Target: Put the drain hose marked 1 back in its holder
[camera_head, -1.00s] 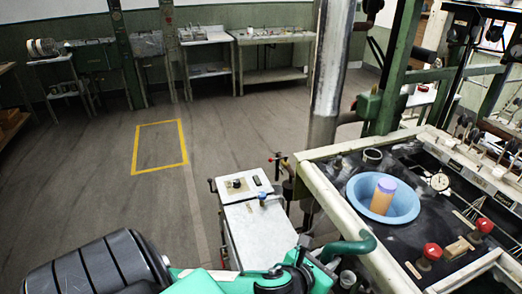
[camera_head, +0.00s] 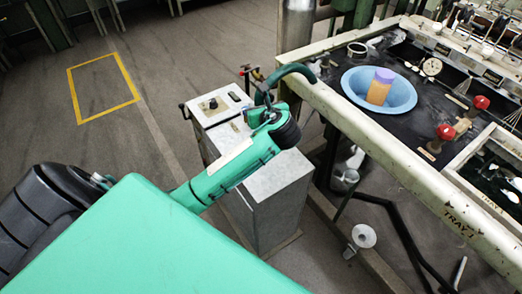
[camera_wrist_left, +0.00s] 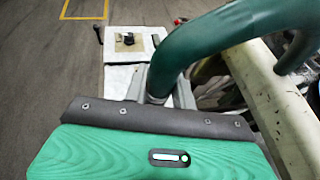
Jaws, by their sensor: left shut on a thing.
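A dark green drain hose (camera_head: 291,71) arches beside the near rim of the basin table. In the left wrist view the hose (camera_wrist_left: 215,35) bends close to the camera, with its lower end between the fingers. My left gripper (camera_head: 264,112) is shut on it, partly hidden by my wrist; it also shows in the left wrist view (camera_wrist_left: 158,92). No number 1 is legible on the hose. I cannot make out its holder for sure. My right gripper is not in view.
A grey cabinet with a control box (camera_head: 214,105) stands just beyond my gripper. The basin table's pale rim (camera_head: 400,150) runs along the right, with a blue bowl (camera_head: 349,84) inside. A white funnel-like piece (camera_head: 363,236) sits low beneath the table. Floor at left is clear.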

